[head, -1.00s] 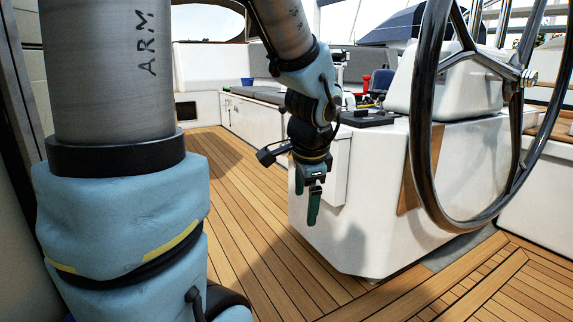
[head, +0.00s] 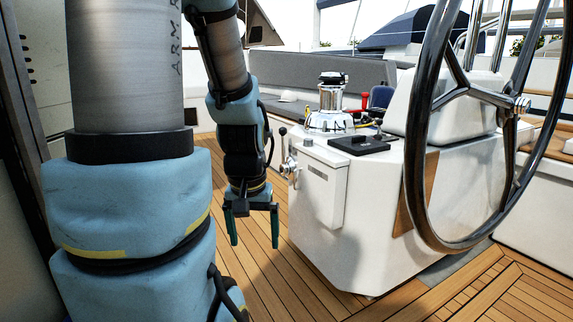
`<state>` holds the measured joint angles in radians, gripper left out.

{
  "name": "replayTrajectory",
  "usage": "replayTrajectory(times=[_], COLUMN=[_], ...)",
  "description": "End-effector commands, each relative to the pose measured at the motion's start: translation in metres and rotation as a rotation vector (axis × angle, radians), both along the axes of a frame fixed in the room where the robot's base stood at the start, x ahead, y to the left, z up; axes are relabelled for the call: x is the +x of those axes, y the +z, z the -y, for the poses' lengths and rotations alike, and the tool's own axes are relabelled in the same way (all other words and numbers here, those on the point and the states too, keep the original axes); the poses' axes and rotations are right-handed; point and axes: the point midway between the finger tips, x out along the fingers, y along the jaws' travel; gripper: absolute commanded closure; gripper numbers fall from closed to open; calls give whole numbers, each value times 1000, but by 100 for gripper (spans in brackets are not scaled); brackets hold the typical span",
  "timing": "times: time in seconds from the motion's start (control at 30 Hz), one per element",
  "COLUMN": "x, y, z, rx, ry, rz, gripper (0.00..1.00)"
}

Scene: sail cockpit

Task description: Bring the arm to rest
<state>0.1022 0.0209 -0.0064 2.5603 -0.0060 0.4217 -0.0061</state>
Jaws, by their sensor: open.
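My gripper (head: 254,242) hangs at the end of my arm, pointing down. Its two green-tipped fingers are apart with nothing between them. It is above the teak deck (head: 265,275), to the left of the white pedestal (head: 352,235), with a visible gap in the picture between it and the pedestal. My arm's blue wrist joint is folded just above the gripper.
The steering wheel (head: 425,205) stands at the right in front of the pedestal. A chrome winch (head: 331,105) and a black tray-like panel (head: 360,144) are on the pedestal top. A lever (head: 287,155) sticks out at its left side. A grey-cushioned bench (head: 300,80) is behind.

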Motion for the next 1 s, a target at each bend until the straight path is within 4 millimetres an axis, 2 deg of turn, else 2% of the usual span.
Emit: replayTrajectory(times=[0.03,0.6,0.8,0.87,0.93,1.0], x=[0,0,0,0,0,0], y=[34,207,244,249,251,252], z=[0,0,0,0,0,0], rx=[0,0,0,0,0,0], ry=[-1,-2,-3,-3,-2,-3], rz=[0,0,0,0,0,0], gripper=[6,6,6,6,1,0])
